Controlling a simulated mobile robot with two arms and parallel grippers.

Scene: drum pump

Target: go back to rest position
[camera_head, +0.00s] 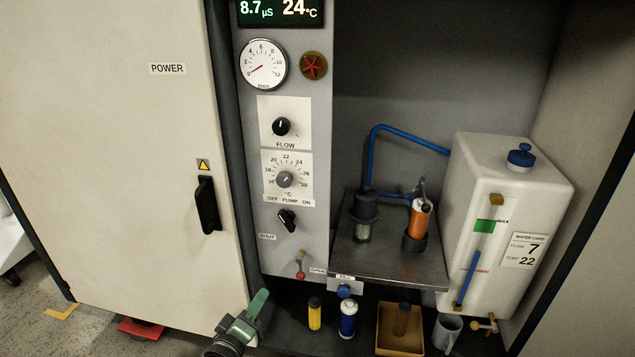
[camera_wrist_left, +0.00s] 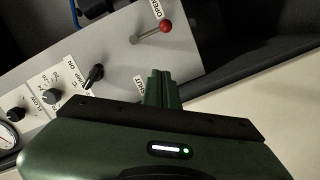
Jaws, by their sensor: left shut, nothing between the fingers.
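My left gripper (camera_head: 257,301) is at the bottom of the head view, in front of the lower cabinet edge. Its green fingers are together with nothing between them. In the left wrist view, the gripper (camera_wrist_left: 162,82) points at the control panel (camera_wrist_left: 120,70), near the SHUT label. A red-tipped lever (camera_wrist_left: 165,26) shows beyond the fingertips, apart from them. In the head view the lever (camera_head: 300,272) hangs at the panel's lower end, to the right of the gripper. My right gripper is in neither view.
A cabinet door marked POWER (camera_head: 110,150) fills the left. A metal shelf (camera_head: 395,262) holds a dark-capped filter and an orange cartridge (camera_head: 419,219). A white tank (camera_head: 505,210) stands right. Below are a yellow bottle (camera_head: 314,315), a blue-white cartridge (camera_head: 348,320), a tray (camera_head: 386,343) and a mug (camera_head: 446,332).

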